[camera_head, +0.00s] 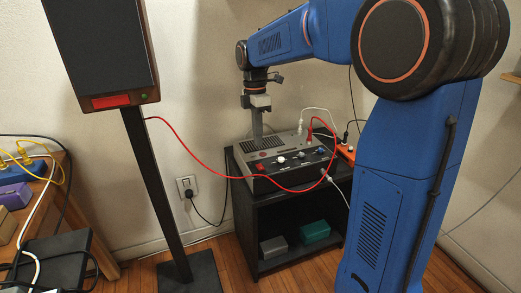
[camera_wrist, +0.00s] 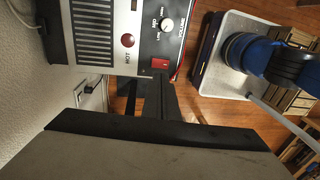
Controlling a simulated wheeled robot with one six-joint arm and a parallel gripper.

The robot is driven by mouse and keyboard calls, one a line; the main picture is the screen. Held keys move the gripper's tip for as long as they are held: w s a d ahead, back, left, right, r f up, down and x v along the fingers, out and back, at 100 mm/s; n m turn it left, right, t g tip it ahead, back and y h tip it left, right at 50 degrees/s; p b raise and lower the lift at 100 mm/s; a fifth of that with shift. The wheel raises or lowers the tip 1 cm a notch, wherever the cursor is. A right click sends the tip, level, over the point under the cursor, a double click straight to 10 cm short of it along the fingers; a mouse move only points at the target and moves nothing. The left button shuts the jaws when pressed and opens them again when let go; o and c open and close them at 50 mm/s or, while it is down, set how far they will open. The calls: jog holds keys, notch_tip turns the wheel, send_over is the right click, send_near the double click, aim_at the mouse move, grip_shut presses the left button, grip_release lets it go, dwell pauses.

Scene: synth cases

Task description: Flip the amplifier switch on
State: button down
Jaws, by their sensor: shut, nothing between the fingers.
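The amplifier (camera_head: 287,160) is a grey box with a vent grille and a dark control strip, standing on a black cabinet. In the wrist view it shows at the upper left (camera_wrist: 120,62), turned sideways, with a red rocker switch (camera_wrist: 160,64) on its dark strip. Which way the switch is tipped I cannot tell. A round red "HOT" lamp (camera_wrist: 128,40) and a knob (camera_wrist: 167,24) are close by. My gripper (camera_head: 257,136) points down over the amplifier's left part, shut and empty. Whether it touches the top I cannot tell. A grey black-edged part fills the wrist view's bottom.
A red cable (camera_head: 210,176) loops from the speaker (camera_head: 100,50) across the amplifier's front. An orange power strip (camera_head: 346,153) lies to the amplifier's right. The speaker's black stand (camera_head: 158,190) rises at the left. The cabinet's lower shelf holds a grey box (camera_head: 273,247) and a teal box (camera_head: 314,232).

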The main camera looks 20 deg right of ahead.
notch_tip(320, 180, up, 6)
send_over(261, 168)
jog(key=w, duration=0.3)
jog(key=shift+w, duration=0.15)
jog(key=shift+s, duration=0.75)
jog(key=f, duration=0.4)
jog(key=s+f, duration=0.1)
jog(key=f, duration=0.9)
jog(key=shift+s, duration=0.35)
jog(key=shift+s+f, duration=0.1)
